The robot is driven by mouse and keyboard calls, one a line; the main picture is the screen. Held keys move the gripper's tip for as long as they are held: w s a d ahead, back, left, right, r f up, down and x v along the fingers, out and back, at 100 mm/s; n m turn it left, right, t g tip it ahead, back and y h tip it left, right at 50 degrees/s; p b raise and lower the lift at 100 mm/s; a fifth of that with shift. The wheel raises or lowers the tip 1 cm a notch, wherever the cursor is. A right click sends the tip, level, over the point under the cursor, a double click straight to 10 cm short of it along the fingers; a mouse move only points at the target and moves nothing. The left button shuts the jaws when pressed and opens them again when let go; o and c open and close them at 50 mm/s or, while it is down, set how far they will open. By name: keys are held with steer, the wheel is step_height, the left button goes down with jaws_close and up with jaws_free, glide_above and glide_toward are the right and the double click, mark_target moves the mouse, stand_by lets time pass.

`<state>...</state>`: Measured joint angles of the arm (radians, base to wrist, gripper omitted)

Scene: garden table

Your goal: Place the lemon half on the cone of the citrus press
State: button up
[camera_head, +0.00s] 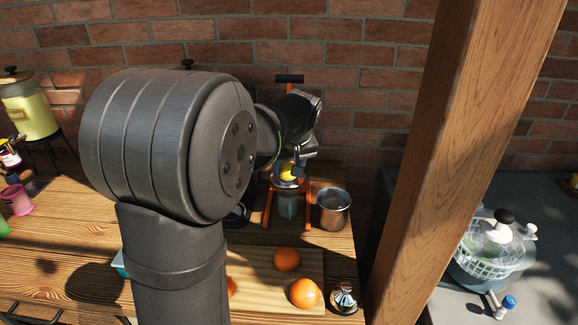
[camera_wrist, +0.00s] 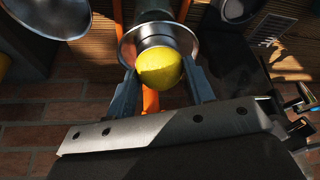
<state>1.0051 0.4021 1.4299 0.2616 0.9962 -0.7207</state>
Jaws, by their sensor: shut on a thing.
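The lemon half (camera_wrist: 159,68) is yellow and sits between the two fingers of my gripper (camera_wrist: 160,75), which is shut on it. It also shows small and partly covered in the head view (camera_head: 287,171). The citrus press (camera_head: 268,208) has an orange frame, with a dark handle at its top. Its round metal bowl (camera_wrist: 128,50) is right by the lemon half in the wrist view. The cone is hidden, so I cannot tell whether the lemon half touches it. My gripper in the head view (camera_head: 291,171) is at the press, between its uprights.
A metal cup (camera_head: 333,209) stands just right of the press. Oranges (camera_head: 304,292) lie on a cutting board (camera_head: 262,263) in front. A wooden post (camera_head: 460,150) rises at the right. A brick wall (camera_head: 370,60) is close behind. A yellow drink dispenser (camera_head: 30,112) stands far left.

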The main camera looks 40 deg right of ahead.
mark_target(289, 166)
steer(key=o, duration=1)
steer(key=shift+f, duration=0.15)
steer(key=shift+c, duration=0.2)
steer(key=v, duration=1.2)
steer(key=x, duration=1.2)
steer(key=shift+f, duration=0.2)
step_height(289, 166, up, 3)
steer(key=shift+r, duration=0.75)
